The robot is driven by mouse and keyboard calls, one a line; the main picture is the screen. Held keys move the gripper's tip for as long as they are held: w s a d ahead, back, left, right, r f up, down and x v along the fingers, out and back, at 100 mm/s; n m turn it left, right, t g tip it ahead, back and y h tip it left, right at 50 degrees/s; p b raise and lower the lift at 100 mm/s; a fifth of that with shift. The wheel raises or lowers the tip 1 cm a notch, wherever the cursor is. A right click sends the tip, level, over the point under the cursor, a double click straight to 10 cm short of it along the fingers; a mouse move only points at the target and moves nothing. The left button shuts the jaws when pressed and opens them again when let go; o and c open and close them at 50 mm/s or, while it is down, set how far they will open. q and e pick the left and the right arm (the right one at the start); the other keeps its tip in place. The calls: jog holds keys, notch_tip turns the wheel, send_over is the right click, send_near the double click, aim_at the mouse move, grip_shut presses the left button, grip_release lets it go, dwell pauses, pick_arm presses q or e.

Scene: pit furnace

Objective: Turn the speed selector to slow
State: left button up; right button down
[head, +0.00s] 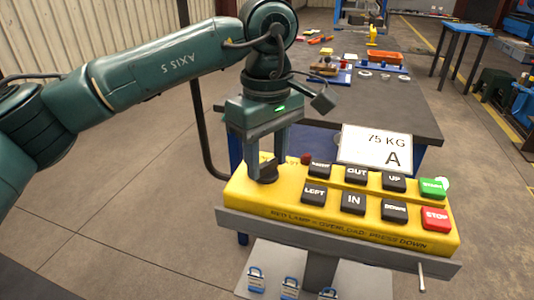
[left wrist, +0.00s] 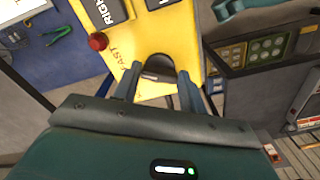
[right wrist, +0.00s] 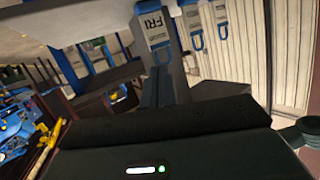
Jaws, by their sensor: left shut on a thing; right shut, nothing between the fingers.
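The yellow control box (head: 345,225) has black and coloured buttons on a grey shelf. The speed selector is a dark round knob (head: 262,178) at the box's left end, partly covered by my left gripper (head: 266,170). That gripper is shut on the knob from above, one finger on each side. In the left wrist view, the knob (left wrist: 158,66) sits between the fingertips, and the word FAST (left wrist: 125,62) shows beside it. Its pointer direction cannot be made out. My right gripper (right wrist: 160,78) is shut and empty, seen only in the right wrist view.
A red lamp (head: 307,160) stands close to the left gripper. A white sign (head: 376,148) reading 75 KG A stands behind the box. Blue-shackled tags (head: 257,279) hang below the shelf. A tag reading FRI (right wrist: 154,28) is near the right gripper's fingers. A dark workbench (head: 400,105) lies behind.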

pick_arm(q)
jog(key=c, duration=0.3)
jog(key=shift+n, duration=0.3)
jog(key=n, duration=0.7)
jog(key=shift+w+n+b, duration=0.1)
jog(key=shift+n+b, duration=0.2)
jog(key=shift+n, duration=0.1)
jog(key=n, duration=0.3)
jog(key=shift+n, duration=0.3)
pick_arm(e)
jog(key=shift+s+d+r, duration=0.15)
jog(key=shift+s+d, duration=0.05)
